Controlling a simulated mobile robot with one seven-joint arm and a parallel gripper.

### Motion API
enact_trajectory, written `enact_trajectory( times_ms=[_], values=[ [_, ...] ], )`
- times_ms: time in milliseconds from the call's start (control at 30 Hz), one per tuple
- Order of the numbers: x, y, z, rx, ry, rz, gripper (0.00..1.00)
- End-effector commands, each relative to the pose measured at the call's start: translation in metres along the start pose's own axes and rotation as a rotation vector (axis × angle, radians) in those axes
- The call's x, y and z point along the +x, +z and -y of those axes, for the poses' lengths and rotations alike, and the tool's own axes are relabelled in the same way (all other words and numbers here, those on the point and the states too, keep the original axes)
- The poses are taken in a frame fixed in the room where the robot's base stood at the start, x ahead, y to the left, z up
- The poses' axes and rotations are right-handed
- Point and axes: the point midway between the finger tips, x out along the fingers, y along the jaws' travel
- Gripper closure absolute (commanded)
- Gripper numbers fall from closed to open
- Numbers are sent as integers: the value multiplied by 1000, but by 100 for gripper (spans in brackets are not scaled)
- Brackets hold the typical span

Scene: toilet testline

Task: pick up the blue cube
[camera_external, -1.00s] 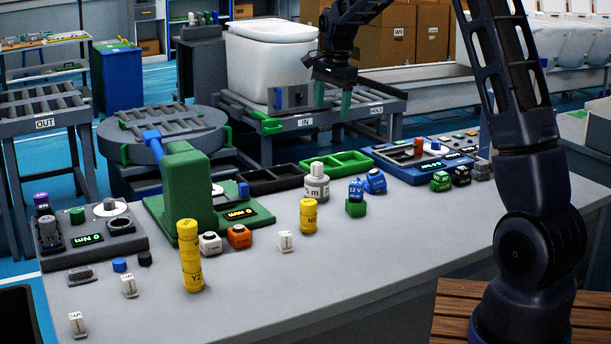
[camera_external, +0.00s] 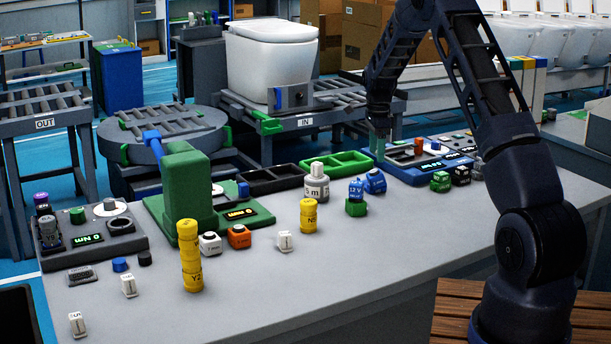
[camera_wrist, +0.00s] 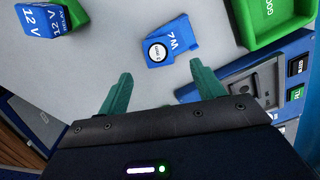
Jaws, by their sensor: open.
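A blue cube-like block (camera_wrist: 168,42) with white lettering and a round white-ringed button lies on the grey table in the wrist view, ahead of and between my fingertips. In the external view this block (camera_external: 375,181) stands behind a blue "12 V" relay block (camera_external: 356,189). The relay block also shows at the upper left of the wrist view (camera_wrist: 42,18). My gripper (camera_external: 379,147) is over the far side of the table, above and behind the block. Its green fingers are apart and empty in the wrist view (camera_wrist: 160,82). It does not touch the block.
A green bin (camera_wrist: 270,22) and a blue panel with switches (camera_wrist: 262,85) lie close at the right of the wrist view. A small blue cube (camera_external: 243,189) sits on the green press base. Free tabletop (camera_external: 400,235) lies in front of the relay block.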

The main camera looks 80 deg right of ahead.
Motion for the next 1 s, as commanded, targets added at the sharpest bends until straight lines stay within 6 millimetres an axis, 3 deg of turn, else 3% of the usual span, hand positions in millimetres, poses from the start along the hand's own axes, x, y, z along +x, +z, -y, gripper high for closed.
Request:
enact_trajectory(
  times_ms=[100, 367, 700, 967, 1000],
  values=[
    [20, 0, -1, 0, 3, 0, 33],
    [36, -1, -1, 0, 1, 1, 33],
    [78, -2, -2, 0, 2, 1, 33],
    [82, -2, -2, -1, 0, 1, 33],
    [82, -2, -2, -1, 0, 1, 37]
  ],
)
